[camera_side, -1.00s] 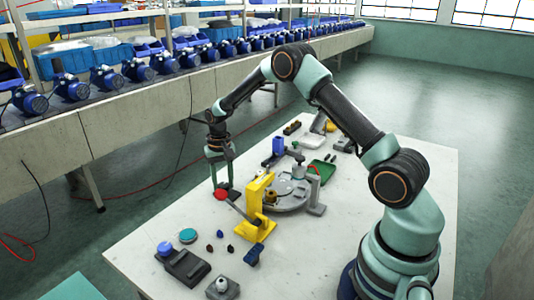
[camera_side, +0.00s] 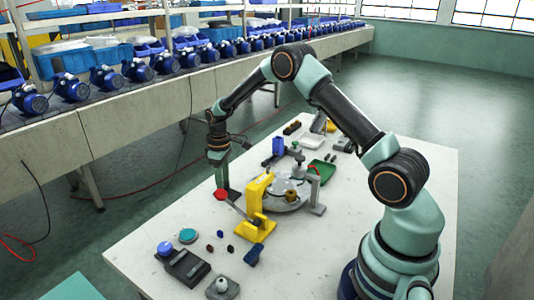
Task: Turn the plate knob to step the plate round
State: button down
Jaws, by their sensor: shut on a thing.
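The round grey plate (camera_side: 268,203) sits on the table behind the yellow press frame (camera_side: 258,205), with a brass-coloured piece (camera_side: 291,195) near its front right. A red knob (camera_side: 221,194) is at the left end of a dark bar that runs to the yellow frame. My gripper (camera_side: 221,187) points down over the red knob and is shut on it. The gripper is seen nearly edge-on, so one finger hides the other. The yellow frame hides part of the plate.
A dark fixture (camera_side: 183,267), a teal disc (camera_side: 188,236) and several small dark parts lie at the front left. A conveyor with blue pumps (camera_side: 107,78) runs behind the table.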

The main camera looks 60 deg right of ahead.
jog(key=n, duration=0.5)
dwell(0.5)
jog(key=shift+c, duration=2.2)
grip_release()
notch_tip(320, 180, up, 12)
jog(key=shift+r, duration=0.15)
